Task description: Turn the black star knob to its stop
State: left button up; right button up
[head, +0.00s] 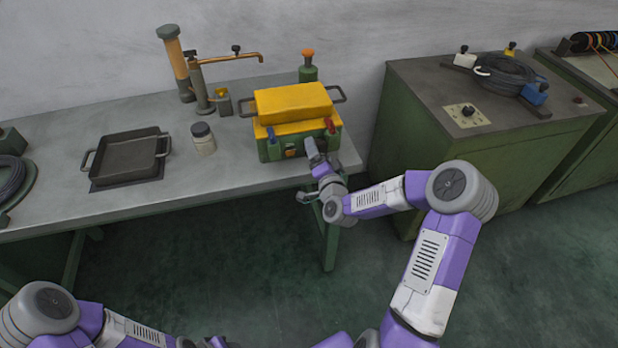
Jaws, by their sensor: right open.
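The yellow-topped green box (293,106) stands on the right part of the grey table. Its front carries a blue part, a red part and a small orange part. My right gripper (314,150) is open at the right of this front, close to it; contact is unclear. The gripper hides the front behind it, and I see no star knob there. A small black knob (467,110) sits on a cream plate on the green cabinet, and another dark knob (236,49) tops the copper pipe; their shapes are too small to tell. My left arm is at the bottom left, its gripper out of view.
The table (235,170) also bears a dark tray (130,158), a jar with a dark lid (203,139), and a pump-like post (178,62). The green cabinet (425,150) stands right of the table, with a coiled black cable (505,75) on top. The table's front middle is bare.

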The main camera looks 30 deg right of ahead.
jog(key=shift+f, duration=0.2)
jog(key=n+p, duration=0.1)
jog(key=n, duration=0.4)
jog(key=shift+r+p, duration=0.15)
jog(key=shift+p, duration=0.2)
jog(key=shift+s+a+n, duration=0.15)
jog(key=shift+s+n, duration=0.2)
jog(key=shift+n, duration=0.05)
jog(key=v, duration=0.7)
jog(key=s+a+f+n+g+y+p, duration=0.15)
jog(key=a+f+g+y, duration=0.35)
jog(key=a+f, duration=0.65)
jog(key=s+a+f+n+g+y, duration=0.3)
jog(key=s+a+f+g, duration=0.3)
jog(key=s+a+f, duration=0.2)
jog(key=shift+s+a+f, duration=0.15)
jog(key=shift+s+f, duration=0.7)
jog(key=shift+f, duration=0.45)
jog(key=s+a+f+g, duration=0.1)
jog(key=s+f+g, duration=0.1)
jog(key=s, duration=0.3)
jog(key=s+a+f+n+g, duration=0.1)
jog(key=s+a+f+g, duration=0.1)
jog(key=s, duration=0.3)
jog(key=shift+s+f+g+y, duration=0.25)
jog(key=shift+s+g+y, duration=0.15)
jog(key=shift+g, duration=0.5)
